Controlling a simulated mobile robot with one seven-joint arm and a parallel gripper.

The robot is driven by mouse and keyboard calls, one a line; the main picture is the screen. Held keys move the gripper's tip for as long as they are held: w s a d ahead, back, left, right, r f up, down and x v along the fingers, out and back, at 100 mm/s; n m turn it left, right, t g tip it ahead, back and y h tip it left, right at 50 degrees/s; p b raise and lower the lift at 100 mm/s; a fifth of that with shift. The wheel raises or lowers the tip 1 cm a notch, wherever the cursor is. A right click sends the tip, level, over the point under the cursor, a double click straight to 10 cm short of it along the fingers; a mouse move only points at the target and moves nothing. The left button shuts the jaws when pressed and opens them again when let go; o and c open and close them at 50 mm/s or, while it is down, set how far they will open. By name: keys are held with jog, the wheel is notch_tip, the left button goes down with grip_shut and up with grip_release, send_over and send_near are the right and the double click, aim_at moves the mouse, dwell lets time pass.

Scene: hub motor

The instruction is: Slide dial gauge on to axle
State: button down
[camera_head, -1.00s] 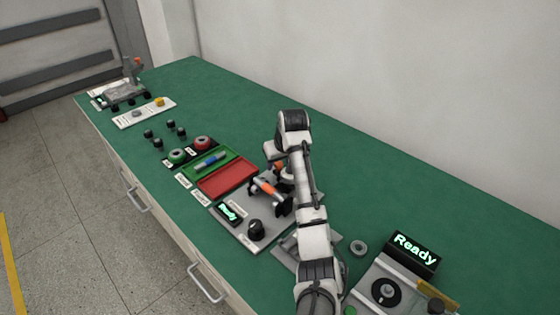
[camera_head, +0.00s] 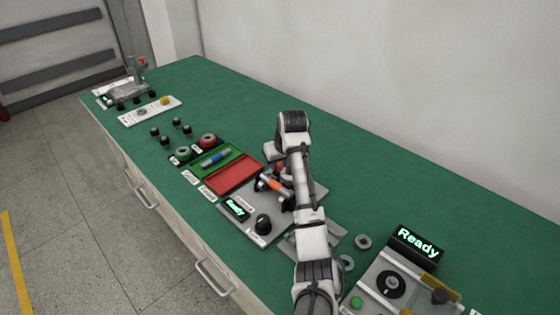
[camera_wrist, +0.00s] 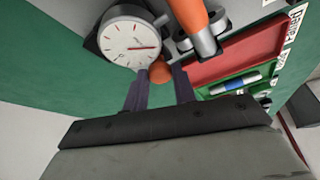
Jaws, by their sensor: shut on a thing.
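The dial gauge (camera_wrist: 132,45) has a round white face with a red needle and a dark body. In the wrist view it sits just beyond my fingertips. My gripper (camera_wrist: 162,78) is shut on a small orange part that appears to belong to the gauge. The axle (camera_wrist: 190,18), orange with a silver end, is close by on the right in the wrist view. It also shows in the head view (camera_head: 272,184) on a grey station plate. A gap between gauge and axle shows in the wrist view, but their alignment is unclear. In the head view my arm hides the gripper's tips.
A red tray (camera_head: 235,175) and a green tray (camera_head: 214,160) holding a blue part lie left of the station. A black knob (camera_head: 263,223) and a display (camera_head: 236,207) are at its front. Another station with a "Ready" display (camera_head: 416,245) stands right. The bench's back is clear.

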jog(key=shift+s+a+r, duration=0.1)
jog(key=shift+s+a, duration=0.1)
jog(key=shift+a, duration=0.1)
jog(key=c, duration=1.1)
grip_release()
jog(key=shift+s+a, duration=0.1)
jog(key=shift+c, duration=0.2)
jog(key=shift+r, duration=0.1)
jog(key=p+v, duration=0.1)
jog(key=v, duration=1.2)
jog(key=shift+r, duration=0.2)
jog(key=shift+s, duration=0.1)
